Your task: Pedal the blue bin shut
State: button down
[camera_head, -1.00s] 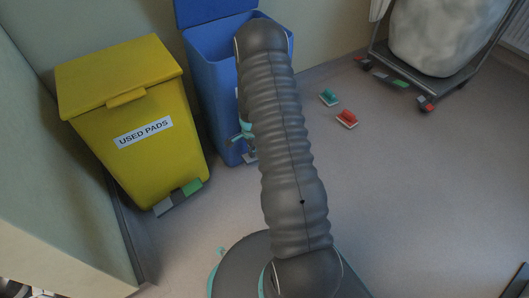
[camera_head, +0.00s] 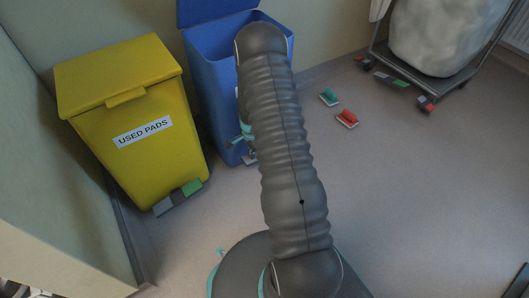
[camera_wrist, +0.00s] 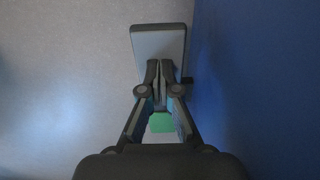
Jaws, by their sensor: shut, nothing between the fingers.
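The blue bin (camera_head: 208,85) stands against the back wall with its lid (camera_head: 203,10) raised and the bin open. My arm covers much of its front. My gripper (camera_wrist: 159,70) is shut and empty, low beside the blue bin's wall (camera_wrist: 260,90) in the wrist view. A grey pedal (camera_wrist: 158,36) lies under and beyond the fingertips. A green pedal (camera_wrist: 160,122) shows between the finger links, nearer the wrist. I cannot tell whether the fingertips touch the grey pedal. In the head view the gripper is mostly hidden behind my arm.
A yellow bin (camera_head: 125,85) labelled USED PADS stands closed to the left, its grey and green pedals (camera_head: 180,197) at its foot. Green (camera_head: 329,97) and red (camera_head: 347,119) brush-like items lie on the floor. A wheeled cart (camera_head: 425,82) holds a pale bag.

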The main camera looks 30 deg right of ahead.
jog(key=shift+f, duration=0.7)
dwell(0.4)
jog(key=shift+r, duration=0.1)
jog(key=shift+r+p, duration=1.85)
jog(key=shift+r, duration=1.55)
